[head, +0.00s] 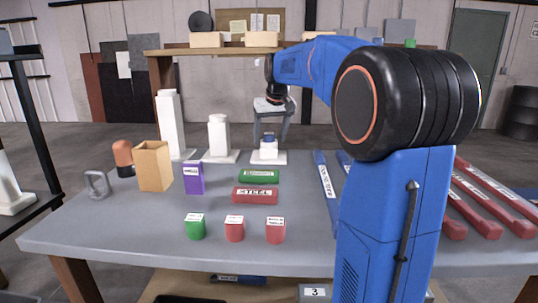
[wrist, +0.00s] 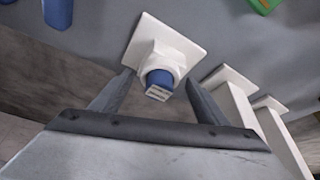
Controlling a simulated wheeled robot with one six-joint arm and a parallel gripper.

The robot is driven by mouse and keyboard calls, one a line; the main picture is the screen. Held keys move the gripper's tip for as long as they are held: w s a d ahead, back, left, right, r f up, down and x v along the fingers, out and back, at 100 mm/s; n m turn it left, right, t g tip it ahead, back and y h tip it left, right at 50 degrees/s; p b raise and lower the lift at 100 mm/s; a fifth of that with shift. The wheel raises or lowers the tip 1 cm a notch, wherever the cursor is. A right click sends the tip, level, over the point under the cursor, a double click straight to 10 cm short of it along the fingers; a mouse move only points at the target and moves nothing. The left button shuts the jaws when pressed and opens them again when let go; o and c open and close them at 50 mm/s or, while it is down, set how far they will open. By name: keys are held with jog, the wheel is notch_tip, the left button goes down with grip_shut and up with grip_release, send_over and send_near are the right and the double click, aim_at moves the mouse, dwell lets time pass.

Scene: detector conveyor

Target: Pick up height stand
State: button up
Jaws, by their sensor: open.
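Three white height stands of different heights stand on square bases along the back of the table: a tall one (head: 169,125), a middle one (head: 219,138) and a short one (head: 268,154). The short stand has a blue piece (head: 268,138) with a pale labelled end on top. My gripper (head: 269,141) is open and reaches down over the short stand. In the wrist view my gripper (wrist: 160,78) has one finger on each side of the short stand (wrist: 158,45), with the blue piece (wrist: 159,77) between them. Whether the fingers touch it is unclear.
The taller stands are close beside the right finger in the wrist view (wrist: 242,110). A purple box (head: 194,178), a brown box (head: 154,166), a green bar (head: 259,176) and a red STEEL bar (head: 255,194) lie nearer the front. Blue bars (head: 325,190) lie to the right.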

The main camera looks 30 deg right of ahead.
jog(key=shift+w+f, duration=0.15)
jog(key=shift+f, duration=0.2)
jog(key=c, duration=1.5)
jog(key=shift+r, duration=0.3)
grip_shut()
notch_tip(320, 180, up, 9)
jog(key=shift+r, duration=0.25)
